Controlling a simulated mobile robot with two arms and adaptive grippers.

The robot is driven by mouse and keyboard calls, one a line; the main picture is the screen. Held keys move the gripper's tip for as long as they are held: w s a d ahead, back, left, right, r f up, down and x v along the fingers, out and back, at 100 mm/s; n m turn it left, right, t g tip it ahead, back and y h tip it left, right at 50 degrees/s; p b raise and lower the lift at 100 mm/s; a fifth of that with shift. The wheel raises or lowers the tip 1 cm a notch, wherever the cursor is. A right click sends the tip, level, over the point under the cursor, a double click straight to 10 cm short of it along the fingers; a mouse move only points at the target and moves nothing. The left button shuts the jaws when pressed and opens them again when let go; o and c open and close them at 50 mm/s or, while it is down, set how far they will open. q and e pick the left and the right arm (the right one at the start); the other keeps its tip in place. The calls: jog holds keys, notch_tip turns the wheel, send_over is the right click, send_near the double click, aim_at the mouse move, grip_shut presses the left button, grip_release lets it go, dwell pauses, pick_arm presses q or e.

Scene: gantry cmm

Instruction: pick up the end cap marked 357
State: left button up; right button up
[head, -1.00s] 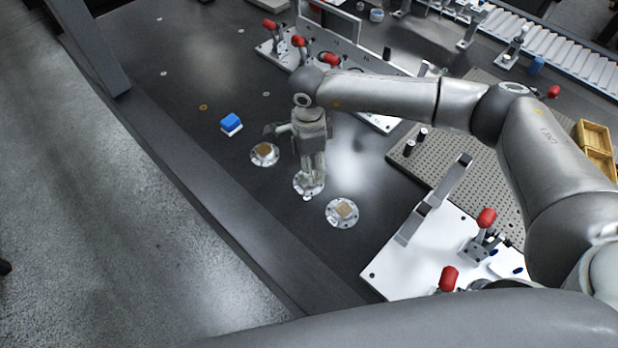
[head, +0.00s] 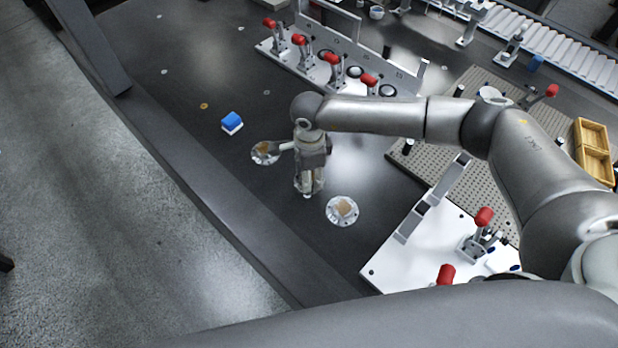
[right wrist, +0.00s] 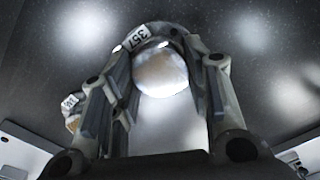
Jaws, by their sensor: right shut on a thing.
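The end cap marked 357 (right wrist: 136,38) is a grey metal flange with a bright round middle in the right wrist view. My right gripper (head: 309,187) points down and is shut on it, one finger on each side. In the head view the fingers hide most of this cap, so I cannot tell whether it touches the table. A third similar cap (head: 342,211) lies to the right, nearer me. My left gripper is not in view.
A blue and white block (head: 232,123) stands at the left. A white fixture plate (head: 400,272) with red-handled clamps is at the front right. A perforated plate (head: 460,130) and a clamp rail (head: 345,80) are behind.

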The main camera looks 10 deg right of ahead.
jog(key=shift+c, duration=1.5)
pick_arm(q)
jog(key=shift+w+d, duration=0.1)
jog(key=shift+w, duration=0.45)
pick_arm(e)
jog(key=shift+r, duration=0.15)
